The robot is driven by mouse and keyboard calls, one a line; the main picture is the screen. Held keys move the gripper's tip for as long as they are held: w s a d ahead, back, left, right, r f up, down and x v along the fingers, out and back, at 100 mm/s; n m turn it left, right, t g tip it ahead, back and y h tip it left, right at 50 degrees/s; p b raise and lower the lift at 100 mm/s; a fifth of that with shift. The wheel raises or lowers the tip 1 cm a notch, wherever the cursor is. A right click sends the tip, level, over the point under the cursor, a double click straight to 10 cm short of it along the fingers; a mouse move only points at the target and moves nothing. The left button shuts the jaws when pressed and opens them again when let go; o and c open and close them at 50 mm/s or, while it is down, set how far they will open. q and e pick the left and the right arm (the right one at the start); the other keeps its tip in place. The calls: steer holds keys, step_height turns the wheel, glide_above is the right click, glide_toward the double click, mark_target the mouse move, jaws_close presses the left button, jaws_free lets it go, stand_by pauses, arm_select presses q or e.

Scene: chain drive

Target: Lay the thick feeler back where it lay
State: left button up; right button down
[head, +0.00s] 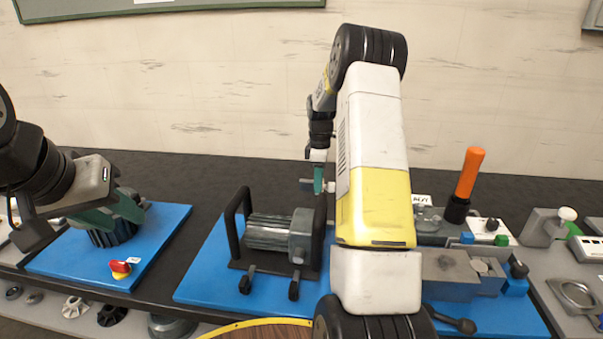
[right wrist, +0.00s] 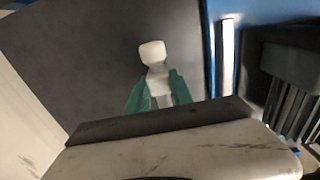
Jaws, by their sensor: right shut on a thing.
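My right gripper (right wrist: 158,92) is shut on a small pale piece with a white block-like end, taken to be the thick feeler (right wrist: 152,54). In the right wrist view the green fingers stand on both sides of its narrower grey part, over a dark surface. In the head view my right gripper (head: 319,181) hangs low behind the motor unit, with a bit of the feeler (head: 305,185) showing to its left. My left gripper (head: 112,214) is over a black ribbed part on the left blue board; its fingertips are not clear.
A grey motor (head: 268,234) in a black-handled frame stands on the middle blue board (head: 205,284). An orange-handled tool (head: 470,172) stands upright at right, near a grey vise (head: 458,272). Dark bench (head: 200,180) behind is clear.

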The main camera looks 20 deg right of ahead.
steer(key=shift+f, duration=2.65)
steer(key=c, duration=1)
jaws_free()
steer(key=shift+c, duration=0.2)
step_height(320, 180, up, 8)
steer(key=shift+f, duration=0.1)
